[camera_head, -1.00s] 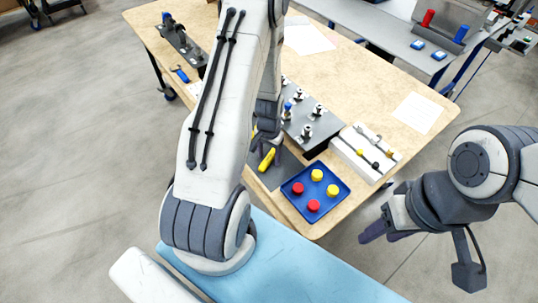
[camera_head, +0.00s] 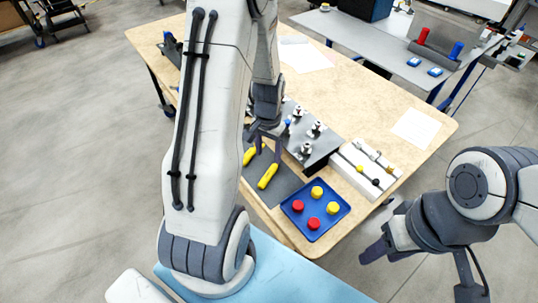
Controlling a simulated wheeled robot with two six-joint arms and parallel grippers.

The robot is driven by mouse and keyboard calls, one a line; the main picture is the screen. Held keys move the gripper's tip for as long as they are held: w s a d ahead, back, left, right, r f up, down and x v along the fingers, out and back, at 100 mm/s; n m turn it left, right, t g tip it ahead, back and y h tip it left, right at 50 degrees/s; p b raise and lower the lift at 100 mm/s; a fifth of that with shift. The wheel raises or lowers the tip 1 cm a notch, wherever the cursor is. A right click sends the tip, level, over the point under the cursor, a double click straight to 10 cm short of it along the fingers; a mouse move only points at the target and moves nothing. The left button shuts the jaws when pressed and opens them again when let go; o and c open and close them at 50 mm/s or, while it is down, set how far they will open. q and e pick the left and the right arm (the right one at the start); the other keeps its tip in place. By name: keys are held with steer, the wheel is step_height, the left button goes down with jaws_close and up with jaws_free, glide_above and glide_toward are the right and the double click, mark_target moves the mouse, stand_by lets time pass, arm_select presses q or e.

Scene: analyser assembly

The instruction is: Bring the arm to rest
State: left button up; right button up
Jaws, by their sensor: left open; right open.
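My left arm crosses the middle of the head view, and its gripper (camera_head: 267,152) is open above the dark mat. Two yellow pieces (camera_head: 267,176) show on the mat close to its fingers; I see nothing held between the fingers. Part of the mat and table is hidden behind my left arm. My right gripper (camera_head: 374,250) is open and empty at the lower right, off the table's front edge, over the floor.
A blue tray (camera_head: 314,237) with red and yellow caps lies at the table's (camera_head: 388,92) near corner. A grey fixture plate (camera_head: 322,148) and a white rack (camera_head: 352,178) stand beyond it. A dark mat (camera_head: 284,182) lies left of the tray. Paper sheets lie farther back.

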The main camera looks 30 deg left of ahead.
arm_select(q)
steer(key=s+d+r+m, duration=0.2)
steer(key=d+r, duration=0.3)
steer(key=d, duration=0.3)
steer(key=s+d+r+m, duration=0.2)
steer(key=d+r, duration=0.3)
steer(key=d, duration=0.3)
steer(key=s+d+r+m, duration=0.2)
steer(key=s+d, duration=0.2)
steer(key=s, duration=0.3)
steer(key=s+d+r+m+h, duration=0.1)
steer(key=s+d+r, duration=0.2)
steer(key=s, duration=0.4)
steer(key=shift+d+r+m, duration=0.25)
steer(key=shift+d+m, duration=0.15)
steer(key=shift+d, duration=0.45)
steer(key=shift+s, duration=0.1)
